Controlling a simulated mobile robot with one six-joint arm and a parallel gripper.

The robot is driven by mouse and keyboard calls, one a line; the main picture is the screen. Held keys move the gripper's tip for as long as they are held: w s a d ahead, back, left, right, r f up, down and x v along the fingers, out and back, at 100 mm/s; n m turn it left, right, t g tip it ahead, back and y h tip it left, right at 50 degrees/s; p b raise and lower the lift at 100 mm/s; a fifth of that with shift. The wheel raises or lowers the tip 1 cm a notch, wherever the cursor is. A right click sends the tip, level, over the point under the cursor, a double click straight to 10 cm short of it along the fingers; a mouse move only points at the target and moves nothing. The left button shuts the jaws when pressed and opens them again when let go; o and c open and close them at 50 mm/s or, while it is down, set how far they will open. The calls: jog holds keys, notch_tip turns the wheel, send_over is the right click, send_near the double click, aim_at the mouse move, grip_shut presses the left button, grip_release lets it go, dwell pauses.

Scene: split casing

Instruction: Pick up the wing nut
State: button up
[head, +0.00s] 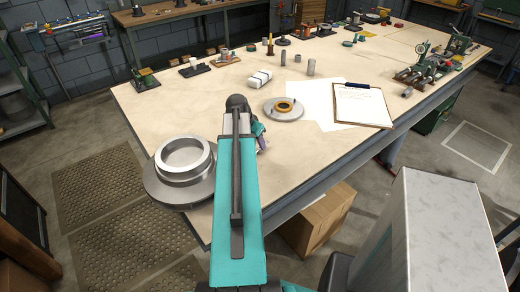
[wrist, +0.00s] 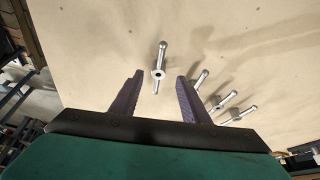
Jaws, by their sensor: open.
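A small silver metal piece (wrist: 162,55), which looks like the wing nut, lies on the pale tabletop in the wrist view. It has a round hub with a hole, a knob-ended arm on one side and a shorter arm on the other. My gripper (wrist: 159,76) is open, its two purple fingers on either side of the piece, with gaps. I cannot tell how high the fingertips are above it. In the head view my gripper (head: 260,140) is mostly hidden behind my arm, and the silver piece is hidden there.
Several similar silver pieces (wrist: 228,97) lie just right of the right finger. A large flanged metal casing part (head: 205,180) stands left of my arm. A grey disc with an orange ring (head: 284,118), papers and a clipboard (head: 362,106) lie to the right.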

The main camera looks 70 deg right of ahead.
aim_at(258, 148)
jog(key=shift+p+x, duration=0.5)
jog(key=shift+x, duration=1.25)
grip_shut()
jog(key=shift+r, duration=0.1)
notch_tip(258, 148, up, 10)
jog(key=b, duration=0.2)
jog(key=shift+s, duration=0.1)
dwell(0.6)
